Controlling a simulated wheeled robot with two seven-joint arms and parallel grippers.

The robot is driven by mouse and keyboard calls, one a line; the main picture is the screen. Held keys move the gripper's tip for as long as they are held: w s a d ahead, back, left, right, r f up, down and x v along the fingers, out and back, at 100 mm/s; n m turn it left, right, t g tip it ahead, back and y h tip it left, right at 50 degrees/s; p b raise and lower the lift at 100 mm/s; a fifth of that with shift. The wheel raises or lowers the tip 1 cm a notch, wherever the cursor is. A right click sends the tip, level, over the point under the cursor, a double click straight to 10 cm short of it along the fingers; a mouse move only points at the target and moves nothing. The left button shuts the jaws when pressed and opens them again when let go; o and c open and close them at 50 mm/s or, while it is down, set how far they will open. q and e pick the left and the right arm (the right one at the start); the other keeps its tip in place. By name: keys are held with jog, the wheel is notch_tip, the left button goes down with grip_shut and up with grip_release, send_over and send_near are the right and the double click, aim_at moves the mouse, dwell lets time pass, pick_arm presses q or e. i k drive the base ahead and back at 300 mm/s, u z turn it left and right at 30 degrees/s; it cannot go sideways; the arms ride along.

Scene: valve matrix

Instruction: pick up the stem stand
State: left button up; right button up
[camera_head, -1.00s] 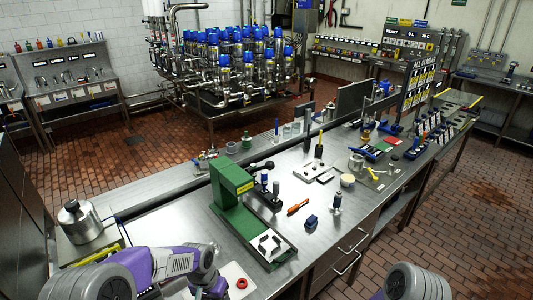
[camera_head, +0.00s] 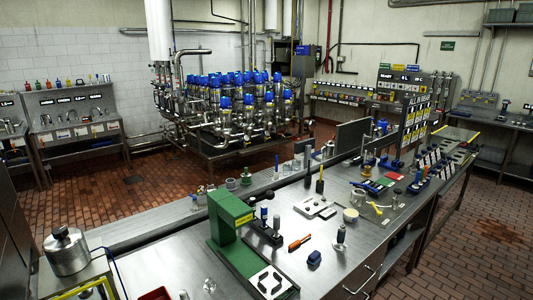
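I cannot tell for certain which thing is the stem stand. A dark low stand with upright cylindrical posts (camera_head: 265,222) is on the steel bench, just right of the green press-like frame (camera_head: 232,222). A small upright metal piece on a round foot (camera_head: 340,238) stands farther right, near the bench's front edge. Neither of my grippers is in view, so nothing shows in their hold.
An orange-handled tool (camera_head: 299,243) and a blue block (camera_head: 314,258) lie on the steel bench. A metal canister (camera_head: 66,250) stands at the left. Bare bench top is at front centre.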

aim_at(339, 243)
jog(key=z, duration=2.05)
jog(key=i, duration=2.55)
jog(key=u, duration=3.8)
